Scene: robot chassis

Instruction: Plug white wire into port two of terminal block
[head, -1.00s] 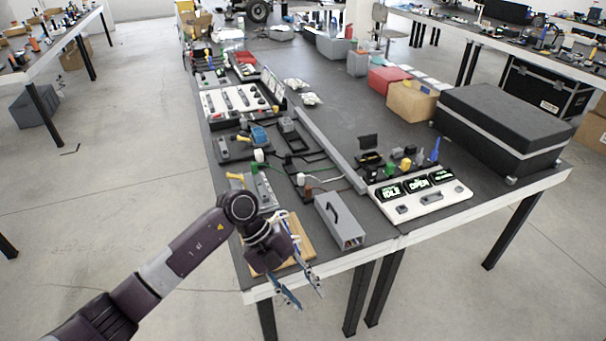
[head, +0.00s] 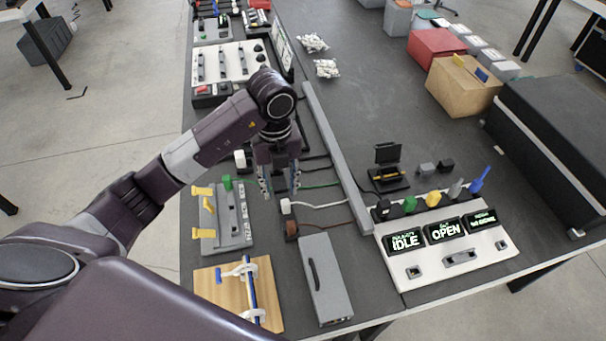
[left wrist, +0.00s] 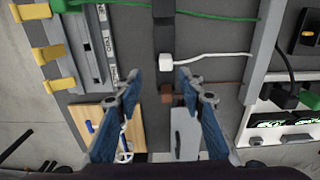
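The white wire (head: 325,206) lies on the table. Its white plug (head: 285,207) is at the left end, and the plug also shows in the left wrist view (left wrist: 166,62). The grey terminal block (head: 241,206) with yellow levers lies to the left of the plug; its labelled strip shows in the left wrist view (left wrist: 109,42). My left gripper (head: 279,190) points down above the wires. In the left wrist view its fingers (left wrist: 158,78) are spread and empty, with the white plug seen between and just beyond the tips. My right gripper is out of view.
A green wire's plug (head: 227,182) is at the block's far end; whether it is seated is unclear. A brown plug (head: 291,228) lies near the white one. A wooden board (head: 208,287), grey box (head: 325,280) and display panel (head: 445,250) stand nearer the front edge.

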